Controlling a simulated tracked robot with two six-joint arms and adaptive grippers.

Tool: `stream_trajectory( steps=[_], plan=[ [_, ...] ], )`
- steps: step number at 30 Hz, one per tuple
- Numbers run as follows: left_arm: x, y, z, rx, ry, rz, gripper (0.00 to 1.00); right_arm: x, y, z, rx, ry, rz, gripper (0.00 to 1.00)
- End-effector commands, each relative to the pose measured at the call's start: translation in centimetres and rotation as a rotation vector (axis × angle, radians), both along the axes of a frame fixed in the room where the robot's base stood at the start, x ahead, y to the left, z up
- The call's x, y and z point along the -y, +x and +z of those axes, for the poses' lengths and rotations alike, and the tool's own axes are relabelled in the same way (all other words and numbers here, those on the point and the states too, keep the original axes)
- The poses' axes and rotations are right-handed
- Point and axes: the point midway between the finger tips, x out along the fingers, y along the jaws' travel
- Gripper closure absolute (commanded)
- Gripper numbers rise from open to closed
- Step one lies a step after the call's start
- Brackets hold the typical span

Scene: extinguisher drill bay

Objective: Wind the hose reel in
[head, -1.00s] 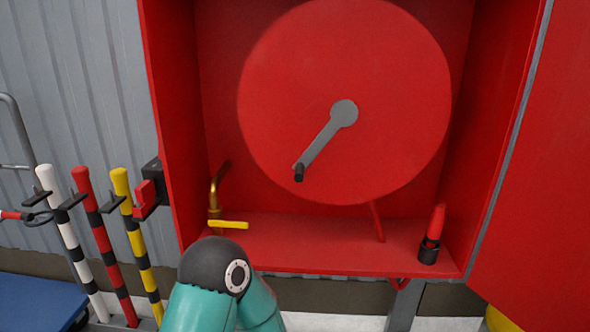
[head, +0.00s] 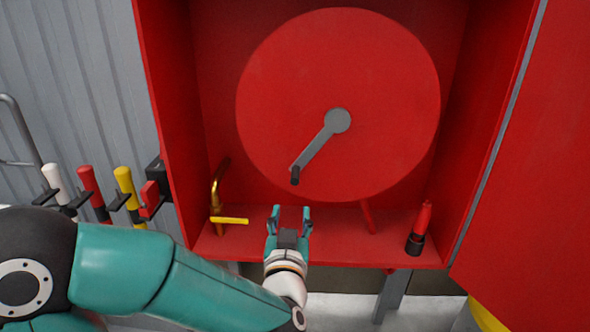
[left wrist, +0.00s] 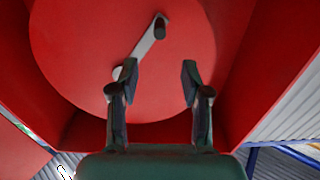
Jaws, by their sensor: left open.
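The hose reel (head: 390,90) is a big red disc inside an open red cabinet. Its grey crank (head: 318,146) runs from the hub down to the left and ends in a black handle (head: 295,175). My left gripper (head: 290,212) is open and empty, below the handle and apart from it, at the cabinet's front. In the left wrist view the open fingers (left wrist: 159,82) point at the reel (left wrist: 80,50), and the black handle (left wrist: 160,27) shows beyond them, above the gap. My right gripper is not in view.
A brass pipe (head: 215,190) with a yellow lever (head: 230,220) stands at the cabinet's left. A red and black nozzle (head: 419,228) stands at the right on the cabinet floor (head: 340,245). The open cabinet door (head: 540,170) is at the right.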

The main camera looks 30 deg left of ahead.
Motion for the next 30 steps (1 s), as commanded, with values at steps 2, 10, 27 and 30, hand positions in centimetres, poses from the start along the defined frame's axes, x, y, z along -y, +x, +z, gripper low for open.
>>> stream_trajectory(
  steps=[2,10,27,30],
  plan=[
    [-0.8,1.1,0.0,-0.003,-0.002,0.003,0.53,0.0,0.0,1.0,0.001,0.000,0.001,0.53],
    [-3.9,6.3,-0.1,0.001,-0.003,0.003,0.53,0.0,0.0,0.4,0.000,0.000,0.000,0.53],
    [-7.6,12.3,0.0,0.000,-0.002,0.000,0.53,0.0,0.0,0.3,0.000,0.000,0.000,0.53],
    [-7.6,12.3,0.0,0.000,-0.002,0.000,0.53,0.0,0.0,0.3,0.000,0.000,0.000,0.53]
  ],
)
